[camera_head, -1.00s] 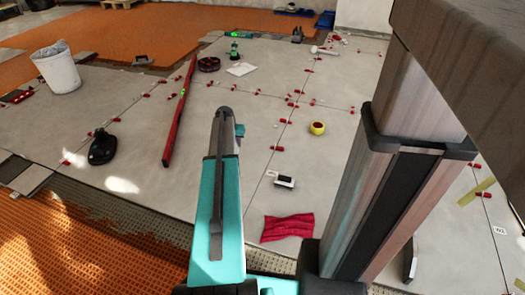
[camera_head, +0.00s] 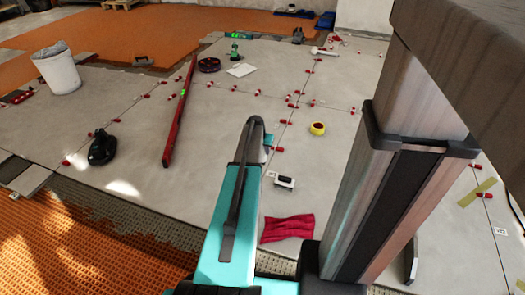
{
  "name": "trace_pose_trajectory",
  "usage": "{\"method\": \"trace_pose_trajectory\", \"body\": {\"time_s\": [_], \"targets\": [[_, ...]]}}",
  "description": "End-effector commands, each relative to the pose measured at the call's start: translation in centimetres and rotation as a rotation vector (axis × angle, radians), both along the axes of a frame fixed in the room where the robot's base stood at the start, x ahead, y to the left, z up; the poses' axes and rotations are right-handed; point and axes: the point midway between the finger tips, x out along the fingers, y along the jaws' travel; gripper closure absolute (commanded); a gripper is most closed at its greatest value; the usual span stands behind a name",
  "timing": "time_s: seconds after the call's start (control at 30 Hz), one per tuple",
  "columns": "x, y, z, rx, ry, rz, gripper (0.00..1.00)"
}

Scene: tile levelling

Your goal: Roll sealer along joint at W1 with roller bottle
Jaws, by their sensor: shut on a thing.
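The tile joint is a thin dark line (camera_head: 281,130) running from the upper right towards the front, partly hidden behind my arm. A small white label (camera_head: 271,174) lies beside the joint; its writing is too small to read. A small white and black object (camera_head: 284,182) lies just right of the label; I cannot tell if it is the roller bottle. My teal arm reaches over the tiles with its dark elbow end near the joint. My gripper and anything in it are hidden behind the arm.
A yellow tape roll (camera_head: 317,128) and a red cloth (camera_head: 288,228) lie near the joint. Several red levelling clips stand along the joints. A white bucket (camera_head: 57,70) stands far left.

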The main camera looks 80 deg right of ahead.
Motion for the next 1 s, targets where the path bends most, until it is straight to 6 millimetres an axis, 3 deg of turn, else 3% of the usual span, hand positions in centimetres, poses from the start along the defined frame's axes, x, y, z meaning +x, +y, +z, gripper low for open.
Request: {"method": "trace_pose_trajectory", "body": {"time_s": [1.0], "targets": [[0.0, 0.0, -6.4, -0.001, 0.000, 0.000, 0.93]]}}
